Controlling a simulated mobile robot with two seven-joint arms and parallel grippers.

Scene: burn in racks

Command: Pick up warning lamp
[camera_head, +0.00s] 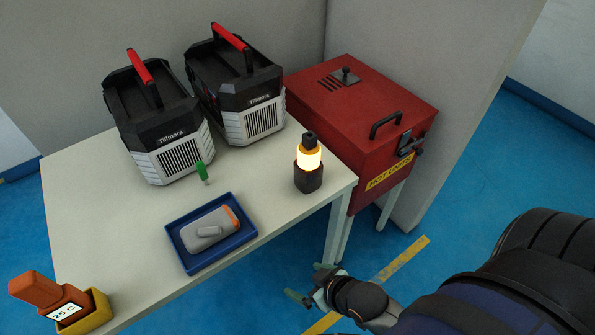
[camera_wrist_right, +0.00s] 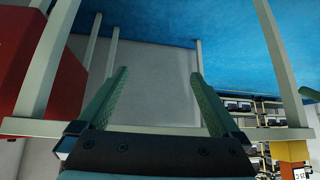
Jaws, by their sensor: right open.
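The warning lamp (camera_head: 309,162) stands upright on the white table near its right corner. It has a dark base, a glowing yellow-white band and a dark top. My right gripper (camera_head: 308,282) is below and in front of the table's right end in the head view, apart from the lamp. In the right wrist view its two green fingers (camera_wrist_right: 158,95) are spread wide with nothing between them. The lamp does not show in the right wrist view. My left gripper is not in view.
Two black-and-grey Tillmora units (camera_head: 160,125) with red handles stand behind on the table (camera_head: 120,225). A blue tray (camera_head: 190,262) holds a grey device. A red "HOT UNITS" box (camera_head: 350,115) stands right.

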